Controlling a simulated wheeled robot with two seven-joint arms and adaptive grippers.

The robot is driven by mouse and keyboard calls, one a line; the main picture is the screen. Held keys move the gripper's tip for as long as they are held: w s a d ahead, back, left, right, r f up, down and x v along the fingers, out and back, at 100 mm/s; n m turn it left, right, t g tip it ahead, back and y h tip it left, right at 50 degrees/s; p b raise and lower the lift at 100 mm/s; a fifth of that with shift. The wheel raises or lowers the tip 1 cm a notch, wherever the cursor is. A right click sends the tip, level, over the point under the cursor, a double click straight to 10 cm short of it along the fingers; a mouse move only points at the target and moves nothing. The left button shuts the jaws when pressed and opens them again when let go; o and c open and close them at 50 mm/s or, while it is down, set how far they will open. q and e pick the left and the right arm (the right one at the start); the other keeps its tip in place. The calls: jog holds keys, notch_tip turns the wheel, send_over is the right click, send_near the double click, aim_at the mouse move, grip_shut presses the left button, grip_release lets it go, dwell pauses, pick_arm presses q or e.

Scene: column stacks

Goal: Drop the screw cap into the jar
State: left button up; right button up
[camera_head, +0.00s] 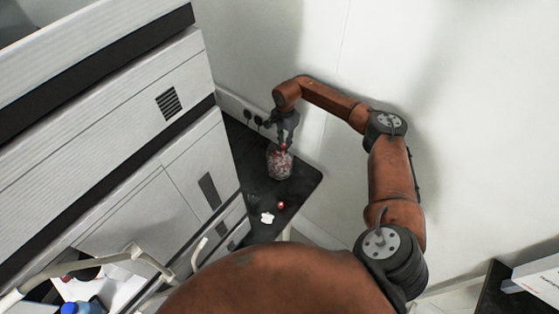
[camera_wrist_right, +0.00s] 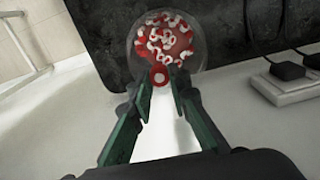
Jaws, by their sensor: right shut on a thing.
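The jar (camera_head: 279,164) is a clear round vessel on the black table (camera_head: 250,150). In the right wrist view the jar (camera_wrist_right: 139,42) shows from above, with many red and white pieces inside. My right gripper (camera_head: 285,143) points down over the jar's mouth. It is shut on a small red cap with a pale ring, the screw cap (camera_wrist_right: 159,77), which sits between the fingertips (camera_wrist_right: 160,84) at the near side of the jar in that view. Whether the cap touches the rim cannot be told. My left gripper is not in view.
A red and white piece (camera_head: 281,205) and a white piece (camera_head: 267,217) lie on the table in front of the jar. Tall white cabinets (camera_head: 150,110) stand close on the left. Wall sockets (camera_head: 258,120) and plugs are behind the table. The table's right front part is clear.

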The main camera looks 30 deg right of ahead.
jog(key=shift+r, duration=0.1)
jog(key=o, duration=0.7)
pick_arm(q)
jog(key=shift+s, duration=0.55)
pick_arm(e)
jog(key=shift+o, duration=0.2)
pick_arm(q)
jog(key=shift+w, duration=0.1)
pick_arm(e)
notch_tip(320, 180, up, 12)
